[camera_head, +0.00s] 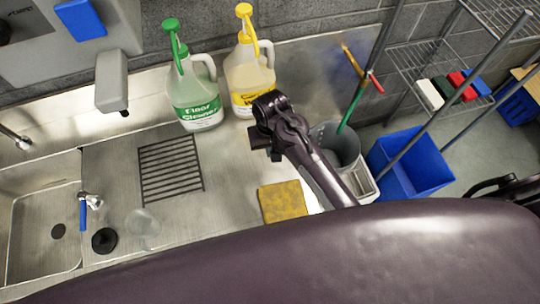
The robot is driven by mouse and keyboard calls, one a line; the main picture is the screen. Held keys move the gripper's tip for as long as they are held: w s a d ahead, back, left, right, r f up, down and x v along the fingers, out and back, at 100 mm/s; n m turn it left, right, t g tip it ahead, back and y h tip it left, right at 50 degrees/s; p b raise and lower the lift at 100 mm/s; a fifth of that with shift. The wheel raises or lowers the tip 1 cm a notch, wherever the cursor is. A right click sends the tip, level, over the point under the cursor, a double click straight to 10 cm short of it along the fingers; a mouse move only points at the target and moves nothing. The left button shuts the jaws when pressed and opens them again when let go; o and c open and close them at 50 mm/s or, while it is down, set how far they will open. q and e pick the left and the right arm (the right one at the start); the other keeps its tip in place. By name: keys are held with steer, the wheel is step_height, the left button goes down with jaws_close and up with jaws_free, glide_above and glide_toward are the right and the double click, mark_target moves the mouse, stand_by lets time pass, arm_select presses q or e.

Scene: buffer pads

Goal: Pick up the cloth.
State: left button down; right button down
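The yellow cloth (283,201) lies flat on the metal counter, below the middle of the view. A dark arm of mine, which I take as the left, reaches over the counter. Its gripper (268,142) is above and behind the cloth, apart from it, near the yellow-capped jug. The view does not show whether its fingers are parted. Dark parts at the right edge (505,187) seem to be my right arm and gripper, cut off by the frame. A large dark part of my body covers the bottom of the view.
A green-capped jug (195,95) and a yellow-capped jug (249,75) stand at the back. A drying grate (170,168) and sink (45,235) are left. A grey bin (338,146), blue bin (410,160) and wire shelf (425,60) are right.

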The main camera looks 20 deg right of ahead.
mark_target(271, 169)
steer(key=f, duration=0.6)
steer(key=f+b, duration=0.1)
steer(key=f, duration=0.3)
steer(key=shift+s, duration=0.4)
steer(key=s, duration=0.2)
steer(key=s+r+p, duration=0.1)
steer(key=s, duration=0.1)
steer(key=shift+s, duration=0.2)
steer(key=shift+w+f, duration=0.15)
steer(key=shift+w, duration=0.15)
